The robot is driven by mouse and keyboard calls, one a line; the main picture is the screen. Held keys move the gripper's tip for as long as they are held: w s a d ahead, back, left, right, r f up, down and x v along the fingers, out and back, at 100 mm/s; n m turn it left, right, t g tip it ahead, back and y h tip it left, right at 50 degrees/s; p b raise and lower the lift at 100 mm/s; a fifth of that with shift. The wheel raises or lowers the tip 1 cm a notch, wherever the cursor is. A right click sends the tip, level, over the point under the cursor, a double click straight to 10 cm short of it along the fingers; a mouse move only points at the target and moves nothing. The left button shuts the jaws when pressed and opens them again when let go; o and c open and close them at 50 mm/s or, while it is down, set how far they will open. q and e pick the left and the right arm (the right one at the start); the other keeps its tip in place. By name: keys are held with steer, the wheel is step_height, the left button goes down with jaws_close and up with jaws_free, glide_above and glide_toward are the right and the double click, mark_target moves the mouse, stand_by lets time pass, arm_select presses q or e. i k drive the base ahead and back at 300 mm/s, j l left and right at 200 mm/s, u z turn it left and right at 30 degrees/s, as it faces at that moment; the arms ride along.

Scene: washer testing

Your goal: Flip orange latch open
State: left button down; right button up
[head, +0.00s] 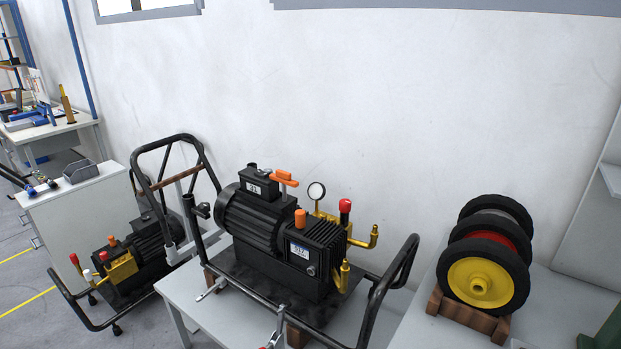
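A separate orange cap (300,216) stands upright on the pump block to the right of the motor. Neither of my grippers shows in the head view.
The washer's black tube frame rises at its left and right (397,265). A round gauge (316,190), red knob (345,206) and brass fittings stand right of the latch. A wheel set (480,283) rests at right. A second washer (130,258) is at left.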

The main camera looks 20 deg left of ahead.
mark_target(283, 177)
steer(key=i+j+z, duration=0.1)
steer(key=j+z, duration=0.35)
steer(key=j, duration=0.2)
steer(key=j+z, duration=0.45)
steer(key=j, duration=0.2)
